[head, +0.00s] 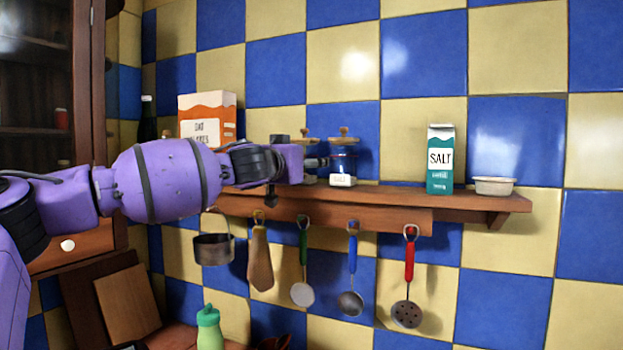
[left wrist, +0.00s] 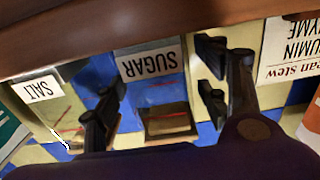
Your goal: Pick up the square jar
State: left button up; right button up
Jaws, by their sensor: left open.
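In the left wrist view, which looks upside down, a boxy jar labelled SUGAR (left wrist: 160,92) with a flat wooden lid stands against the tiles; it appears to be the square jar. My left gripper (left wrist: 160,84) is open, with a finger to each side of it. I cannot tell whether they touch it. In the head view, the left gripper (head: 315,162) is at the shelf and hides most of this jar; a wooden knob lid shows above. A jar labelled SALT (left wrist: 50,105) is beside it; in the head view it is the blue-looking jar (head: 343,160). My right gripper is out of view.
A printed recipe surface (left wrist: 290,50) is close to one finger. Utensils (head: 352,275) and a pot (head: 214,248) hang below.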

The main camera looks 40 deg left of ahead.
pick_arm(q)
jog(key=shift+s+r, duration=0.1)
jog(key=shift+r, duration=0.2)
jog(key=c, duration=1.5)
jog(key=shift+c, duration=0.2)
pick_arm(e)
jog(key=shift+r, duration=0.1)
pick_arm(q)
jog(key=shift+r, duration=0.1)
